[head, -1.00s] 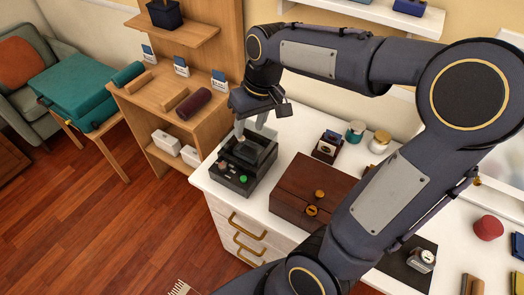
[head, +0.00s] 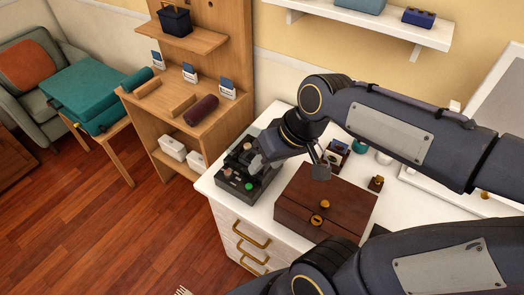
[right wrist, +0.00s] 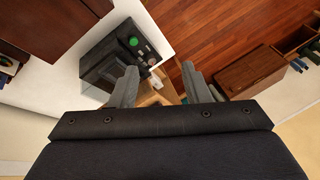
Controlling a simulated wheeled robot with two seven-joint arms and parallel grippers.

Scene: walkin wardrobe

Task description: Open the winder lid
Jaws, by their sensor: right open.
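The winder (head: 233,190) is a black box at the left end of the white dresser top. It has a green button and a reddish button on its front panel, and a small pale knob near its back. My right gripper (head: 262,160) is tilted, with its fingers over the winder's right side. In the right wrist view the two fingers (right wrist: 160,80) stand apart with nothing between them, and the winder (right wrist: 98,68) lies beside the left finger. The fingers hide part of the winder's top, and I cannot tell how its lid stands. My left gripper is out of view.
A brown wooden box (head: 322,203) with a round knob stands right of the winder. Small items, including a card holder (head: 338,154), stand behind it. A wooden shelf unit (head: 180,120) stands left of the dresser. Open floor (head: 100,235) lies in front.

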